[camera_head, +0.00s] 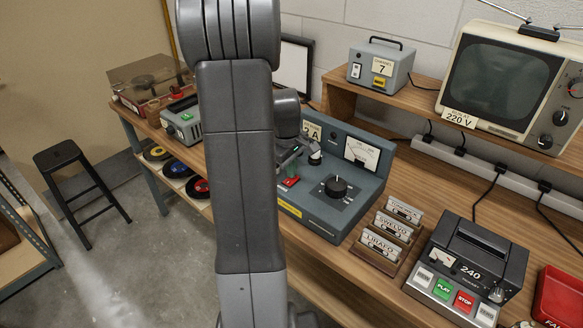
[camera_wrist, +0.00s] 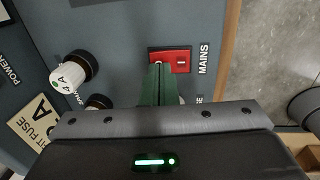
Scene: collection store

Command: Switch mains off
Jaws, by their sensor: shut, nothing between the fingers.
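The red mains switch (camera_wrist: 172,58) sits on a blue-grey bench unit (camera_wrist: 118,30), beside the printed word MAINS in the wrist view. It also shows as a small red patch in the head view (camera_head: 291,181). My gripper (camera_wrist: 158,70) is shut and empty. Its green fingertips overlap the near edge of the switch in the wrist view. I cannot tell whether they touch it, nor which way the switch is set. In the head view my arm hides part of the unit (camera_head: 322,222).
A white fuse cap marked 4A (camera_wrist: 68,75) and a FIT FUSE label (camera_wrist: 35,122) are beside the fingers. The unit has a black knob (camera_head: 336,187) and a meter (camera_head: 361,151). Cassettes (camera_head: 394,229) and a tape recorder (camera_head: 466,262) stand to the right.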

